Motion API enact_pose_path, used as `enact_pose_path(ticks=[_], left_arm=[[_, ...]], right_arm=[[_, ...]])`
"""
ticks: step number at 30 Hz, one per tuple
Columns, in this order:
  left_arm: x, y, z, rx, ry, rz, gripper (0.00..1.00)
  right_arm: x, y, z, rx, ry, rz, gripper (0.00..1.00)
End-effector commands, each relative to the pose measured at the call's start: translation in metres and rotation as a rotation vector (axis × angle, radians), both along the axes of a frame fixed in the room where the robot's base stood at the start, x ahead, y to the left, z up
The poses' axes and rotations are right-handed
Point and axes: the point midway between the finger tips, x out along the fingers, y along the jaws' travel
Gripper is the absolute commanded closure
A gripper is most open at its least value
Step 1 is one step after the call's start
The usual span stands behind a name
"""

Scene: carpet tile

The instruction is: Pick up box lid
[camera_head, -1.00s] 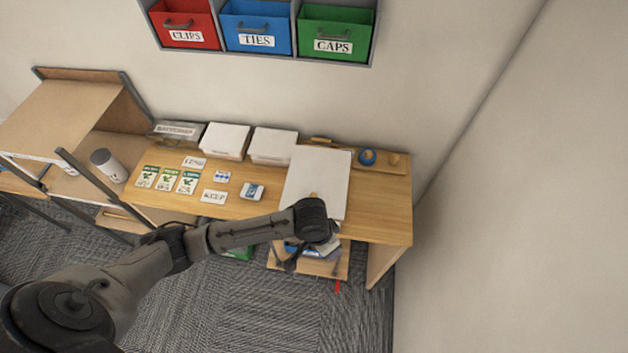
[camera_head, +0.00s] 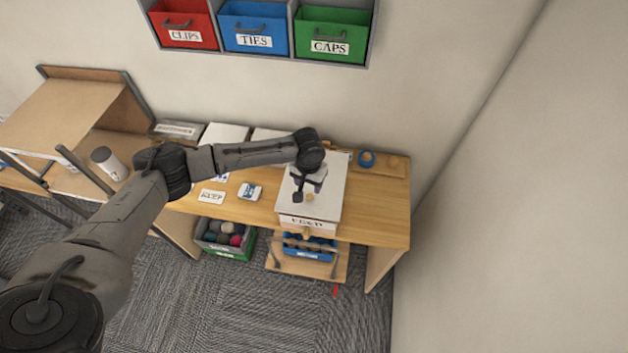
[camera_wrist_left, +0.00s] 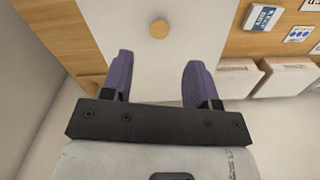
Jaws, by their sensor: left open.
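The box lid (camera_head: 329,203) is a flat white panel on top of a white box (camera_head: 308,223) with a label on its front, at the right part of the wooden desk. A small round wooden knob (camera_head: 309,197) is on the lid; it also shows in the left wrist view (camera_wrist_left: 158,28), ahead of the fingertips. My left gripper (camera_head: 305,188) is over the lid, open and empty, its purple fingers apart in the left wrist view (camera_wrist_left: 160,65). The knob lies beyond the fingers, not between them. My arm hides part of the lid. My right gripper does not show.
White boxes (camera_head: 226,132) stand at the desk's back. Cards (camera_head: 211,196) lie left of the lid. A blue tape roll (camera_head: 366,159) sits on a wooden tray at the right. Crates (camera_head: 226,236) are below the desk. Wall bins (camera_head: 254,28) hang above.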

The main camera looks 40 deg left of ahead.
Motion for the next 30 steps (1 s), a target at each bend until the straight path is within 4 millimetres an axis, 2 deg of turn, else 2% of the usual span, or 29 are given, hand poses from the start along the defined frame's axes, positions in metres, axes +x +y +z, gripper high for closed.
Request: enact_pose_path(ticks=[6, 14, 19, 24, 30], left_arm=[[0.0, 0.0, -0.024, 0.001, 0.001, -0.002, 0.46], [0.0, 0.0, -0.037, 0.001, 0.001, 0.0, 0.46], [0.001, 0.0, -0.059, 0.002, 0.0, -0.001, 0.46], [0.001, 0.0, -0.076, 0.001, 0.001, -0.001, 0.46], [0.001, 0.0, -0.081, 0.0, -0.001, -0.002, 0.46]], right_arm=[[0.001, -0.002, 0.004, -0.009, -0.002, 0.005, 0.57], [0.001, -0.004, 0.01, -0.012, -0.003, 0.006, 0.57], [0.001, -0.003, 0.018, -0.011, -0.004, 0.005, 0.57], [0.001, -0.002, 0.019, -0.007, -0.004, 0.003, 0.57], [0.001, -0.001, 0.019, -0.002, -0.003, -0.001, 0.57]])
